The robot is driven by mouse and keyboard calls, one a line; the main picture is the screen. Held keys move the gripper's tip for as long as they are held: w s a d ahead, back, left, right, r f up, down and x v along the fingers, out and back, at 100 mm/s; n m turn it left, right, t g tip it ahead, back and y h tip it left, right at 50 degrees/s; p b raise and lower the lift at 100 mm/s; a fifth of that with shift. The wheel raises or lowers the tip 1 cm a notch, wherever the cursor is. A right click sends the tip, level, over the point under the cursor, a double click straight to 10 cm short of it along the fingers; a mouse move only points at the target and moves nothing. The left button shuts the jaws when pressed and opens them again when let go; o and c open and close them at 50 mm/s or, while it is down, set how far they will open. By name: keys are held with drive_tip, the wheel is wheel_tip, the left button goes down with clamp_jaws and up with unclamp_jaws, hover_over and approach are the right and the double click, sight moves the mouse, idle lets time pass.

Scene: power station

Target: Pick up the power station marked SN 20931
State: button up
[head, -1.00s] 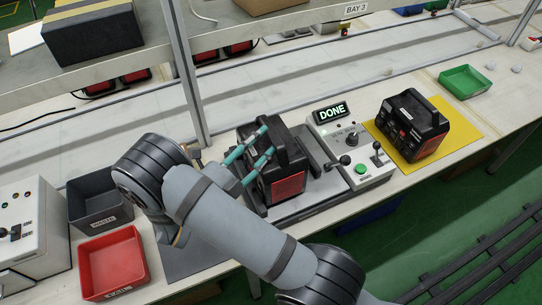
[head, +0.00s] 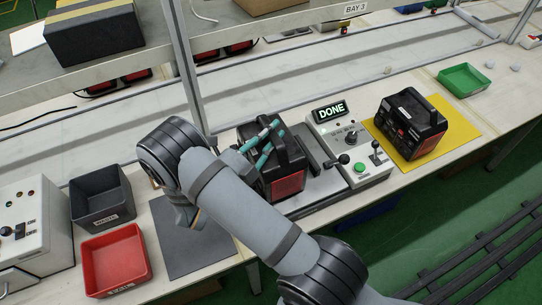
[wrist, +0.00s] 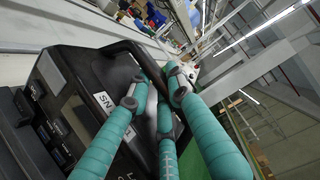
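A black power station (head: 268,172) with a red panel stands upright on the bench, left of the white control box. In the wrist view (wrist: 75,110) a white label starting "SN" shows on it, but the fingers hide its number. A second black power station (head: 411,124) stands on a yellow mat (head: 460,128); its serial number is too small to read. My gripper (head: 273,137) has teal fingers at the first station's carry handle (head: 290,148). In the wrist view my gripper (wrist: 153,92) shows its fingertips spread, with the handle bar (wrist: 146,66) close between them.
The control box (head: 352,150) carries levers, a green button and a lit "DONE" display (head: 331,112). Red (head: 116,260) and grey (head: 101,196) bins stand at left, beside a bare grey mat (head: 190,245). A green tray (head: 465,80) lies at far right. A shelf post (head: 188,75) rises behind my arm.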

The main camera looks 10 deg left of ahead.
clamp_jaws()
idle(0.5)
